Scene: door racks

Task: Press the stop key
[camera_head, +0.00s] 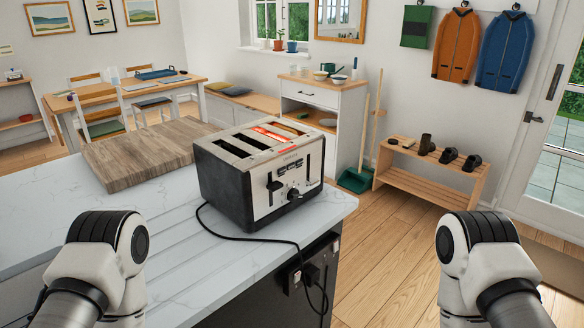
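A black and steel toaster (225,184) stands on the pale marble counter (180,240), near its right edge. Its front panel (284,180) faces right and toward me, with dark levers and a round knob (293,194). Small buttons near the knob are too small to tell apart, so I cannot single out the stop key. The far slots (270,133) glow orange-red; the nearer slots look dark. Only links of my two arms show, at the lower left and lower right, both apart from the toaster. Neither gripper is in view.
A wooden board (140,155) lies behind the toaster on the left. A black cord (245,238) runs over the counter in front of the toaster to a socket (292,281) on the counter's side. Open wooden floor (390,255) lies to the right.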

